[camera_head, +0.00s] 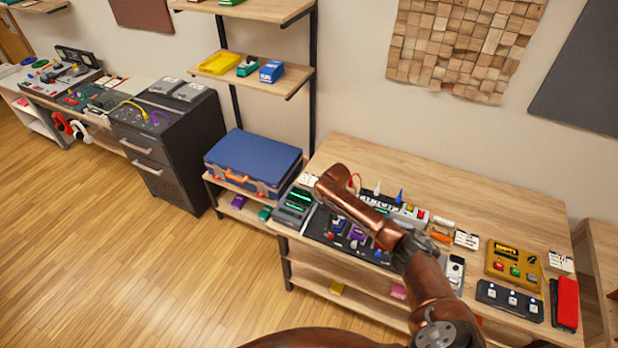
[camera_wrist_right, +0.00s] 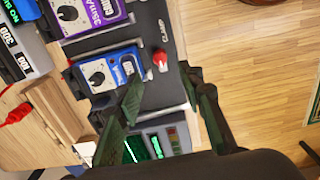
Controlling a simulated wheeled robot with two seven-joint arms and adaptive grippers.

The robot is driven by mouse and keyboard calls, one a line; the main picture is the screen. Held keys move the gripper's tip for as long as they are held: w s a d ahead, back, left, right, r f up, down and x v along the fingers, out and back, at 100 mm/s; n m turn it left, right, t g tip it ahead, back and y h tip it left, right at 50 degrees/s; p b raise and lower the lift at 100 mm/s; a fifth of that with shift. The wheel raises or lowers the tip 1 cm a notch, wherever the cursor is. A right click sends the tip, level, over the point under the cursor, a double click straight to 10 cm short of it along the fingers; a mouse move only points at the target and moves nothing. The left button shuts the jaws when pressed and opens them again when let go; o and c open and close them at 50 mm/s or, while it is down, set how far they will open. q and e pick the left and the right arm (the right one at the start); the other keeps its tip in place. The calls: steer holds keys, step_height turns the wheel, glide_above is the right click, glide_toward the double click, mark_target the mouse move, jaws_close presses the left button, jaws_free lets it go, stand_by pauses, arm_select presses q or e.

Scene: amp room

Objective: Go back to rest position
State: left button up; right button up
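My right arm (camera_head: 365,213) reaches in from the lower right in the head view, over the workbench and its pedal board. Its gripper is hard to make out there. In the right wrist view the right gripper (camera_wrist_right: 160,76) shows two dark fingers spread apart with nothing held between them. A red clamp knob (camera_wrist_right: 160,56) and a blue pedal (camera_wrist_right: 105,75) lie beyond the fingertips; I cannot tell the gap to them. My left gripper is not in view.
The workbench (camera_head: 460,185) holds a yellow pedal unit (camera_head: 513,262), a dark footswitch (camera_head: 510,300) and a red item (camera_head: 567,304). A blue case (camera_head: 254,160) sits on a low shelf to the left. Wooden floor (camera_head: 110,250) is open at lower left.

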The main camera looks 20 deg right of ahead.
steer(key=s+a+f+m+t+y, duration=0.1)
steer(key=s+a+f, duration=0.25)
steer(key=s, duration=0.35)
steer(key=s+a+f, duration=0.2)
steer(key=s+a, duration=0.2)
steer(key=s, duration=0.2)
steer(key=s+a+f+m+t+y, duration=0.1)
steer(key=s+a+f, duration=0.1)
steer(key=s+a, duration=0.35)
steer(key=s+d+r+m+t+h, duration=0.1)
steer(key=s+d+r+m, duration=0.3)
steer(key=s, duration=0.6)
steer(key=s+d+r+m+t+h, duration=0.1)
steer(key=s+d+r+m+h, duration=0.1)
steer(key=s+d+r, duration=0.5)
steer(key=s+a+f+g+b, duration=0.1)
steer(key=s+f+b, duration=0.15)
steer(key=f, duration=1.65)
steer(key=s+a+f+g+b, duration=0.15)
steer(key=f+b, duration=0.25)
steer(key=f, duration=1.6)
steer(key=s+f+n+b, duration=0.1)
steer(key=s+f+b, duration=0.5)
steer(key=s+f, duration=1.3)
step_height(320, 180, down, 4)
steer(key=shift+s+a+f+y, duration=0.1)
steer(key=shift+s+a+y, duration=0.15)
steer(key=shift+y, duration=0.15)
